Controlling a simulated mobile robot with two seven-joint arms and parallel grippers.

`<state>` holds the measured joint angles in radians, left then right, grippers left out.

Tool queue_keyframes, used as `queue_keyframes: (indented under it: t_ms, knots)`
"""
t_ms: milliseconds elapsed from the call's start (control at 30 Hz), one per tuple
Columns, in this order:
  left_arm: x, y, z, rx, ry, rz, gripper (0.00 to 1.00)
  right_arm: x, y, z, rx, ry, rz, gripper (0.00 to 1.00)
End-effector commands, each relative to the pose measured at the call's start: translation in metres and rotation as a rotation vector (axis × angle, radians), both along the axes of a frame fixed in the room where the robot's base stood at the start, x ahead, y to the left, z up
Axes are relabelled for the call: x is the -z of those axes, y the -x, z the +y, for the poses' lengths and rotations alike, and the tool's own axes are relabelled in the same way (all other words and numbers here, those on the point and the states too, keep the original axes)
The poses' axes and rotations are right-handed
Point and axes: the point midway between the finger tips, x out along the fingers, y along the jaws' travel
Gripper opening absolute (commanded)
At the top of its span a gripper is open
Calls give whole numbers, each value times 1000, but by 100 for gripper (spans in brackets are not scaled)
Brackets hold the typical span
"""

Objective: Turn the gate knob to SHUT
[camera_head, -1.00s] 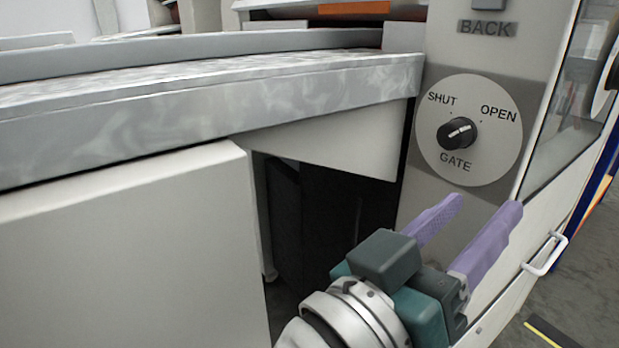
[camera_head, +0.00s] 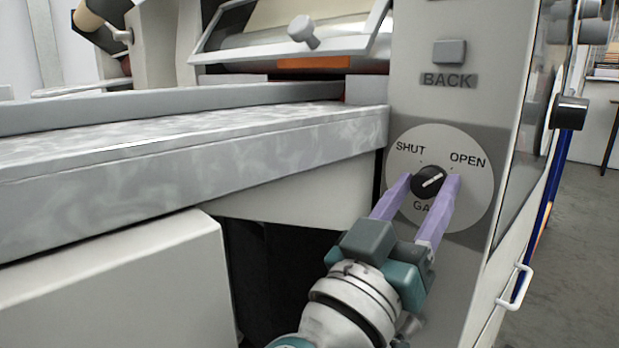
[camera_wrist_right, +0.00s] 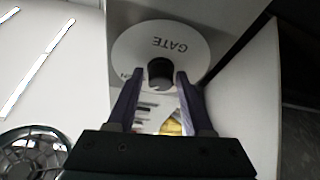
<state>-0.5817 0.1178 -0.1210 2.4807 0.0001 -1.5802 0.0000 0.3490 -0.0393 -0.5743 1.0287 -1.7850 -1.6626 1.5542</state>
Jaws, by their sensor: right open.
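The gate knob (camera_head: 427,182) is a small black dial with a white pointer line, on a round pale plate (camera_head: 470,200) marked SHUT at upper left, OPEN at upper right and GATE below. Its pointer line slants up to the right, towards OPEN. My right gripper (camera_head: 430,180) is open, its two purple fingers reaching up to either side of the knob. In the right wrist view the knob (camera_wrist_right: 160,72) lies between and just beyond the fingertips (camera_wrist_right: 161,76); I cannot tell whether they touch it. My left gripper is not in view.
A grey BACK button (camera_head: 449,52) sits above the plate on the same panel. A speckled grey ledge (camera_head: 200,150) runs along the left, over a pale cabinet (camera_head: 120,285). A white handle (camera_head: 515,288) sticks out at lower right. Floor is clear at far right.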

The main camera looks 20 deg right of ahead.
Motion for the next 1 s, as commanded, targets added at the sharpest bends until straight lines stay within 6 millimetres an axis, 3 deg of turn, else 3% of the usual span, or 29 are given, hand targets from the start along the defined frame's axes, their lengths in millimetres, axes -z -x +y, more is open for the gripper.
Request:
queue_keyframes:
  t_ms: [233, 700, 1000]
  knots:
    - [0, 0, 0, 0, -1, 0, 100, 0, 0, -1, 0, -1, 0, 51]
    - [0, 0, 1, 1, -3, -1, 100, 0, 0, 0, -1, -1, 1, 0]
    - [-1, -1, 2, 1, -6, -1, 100, 0, 0, 0, -1, 2, 7, 0]
